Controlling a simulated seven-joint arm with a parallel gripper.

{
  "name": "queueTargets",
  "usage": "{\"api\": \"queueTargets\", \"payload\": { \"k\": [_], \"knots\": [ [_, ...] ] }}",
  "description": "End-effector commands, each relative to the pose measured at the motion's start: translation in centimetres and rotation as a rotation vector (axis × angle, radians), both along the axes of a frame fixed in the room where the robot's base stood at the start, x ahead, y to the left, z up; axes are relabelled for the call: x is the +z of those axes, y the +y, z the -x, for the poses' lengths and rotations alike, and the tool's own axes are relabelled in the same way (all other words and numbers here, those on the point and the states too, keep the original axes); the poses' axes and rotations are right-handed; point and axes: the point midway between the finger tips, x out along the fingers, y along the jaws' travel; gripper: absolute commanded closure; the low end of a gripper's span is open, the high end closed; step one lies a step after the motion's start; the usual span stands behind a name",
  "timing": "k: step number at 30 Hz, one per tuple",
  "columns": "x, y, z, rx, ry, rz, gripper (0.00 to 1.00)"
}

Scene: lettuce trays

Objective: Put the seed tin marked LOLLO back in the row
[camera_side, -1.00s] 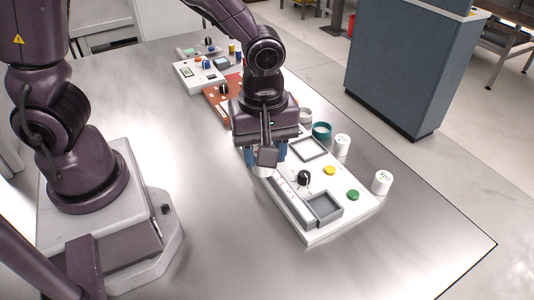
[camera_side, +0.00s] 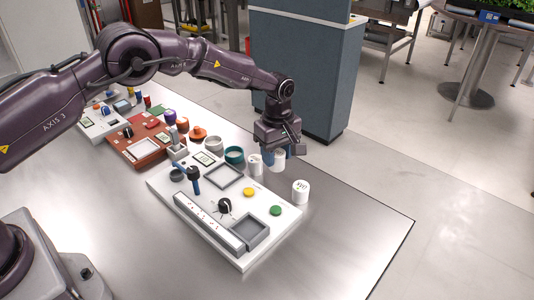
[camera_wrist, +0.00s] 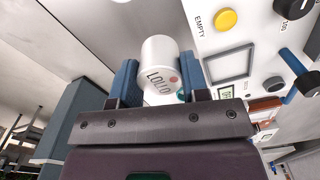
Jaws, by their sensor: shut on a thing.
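The white LOLLO tin (camera_wrist: 158,52) is between the two blue fingers of my gripper (camera_wrist: 158,82) in the wrist view, its lettering facing the camera. In the side view my gripper (camera_side: 280,158) is shut on this tin (camera_side: 280,161), which is partly hidden by the fingers. The row runs along the far edge of the white panel: a cream round tin (camera_side: 214,144), a teal tin (camera_side: 234,155), a white tin (camera_side: 255,165), a gap, then another white tin (camera_side: 301,192). The held tin shows over or just behind that gap; I cannot tell its height.
The white panel (camera_side: 165,184) carries a grey square tray (camera_side: 250,236), a black knob (camera_side: 225,205), yellow (camera_side: 249,192) and green (camera_side: 275,210) buttons and a blue-handled lever (camera_side: 194,180). A red-brown panel (camera_side: 118,150) lies beyond. The bare table at the right is clear.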

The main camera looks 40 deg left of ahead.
Motion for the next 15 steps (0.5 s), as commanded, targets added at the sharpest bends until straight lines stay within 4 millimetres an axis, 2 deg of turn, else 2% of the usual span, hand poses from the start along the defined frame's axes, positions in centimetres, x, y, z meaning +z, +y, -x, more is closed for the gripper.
{"api": "queueTargets", "payload": {
  "k": [8,15],
  "knots": [
    [-1.4,0.4,-0.6,0.000,0.000,0.003,0.82],
    [-3.7,0.4,-0.6,0.002,0.000,0.003,0.82]
  ]
}}
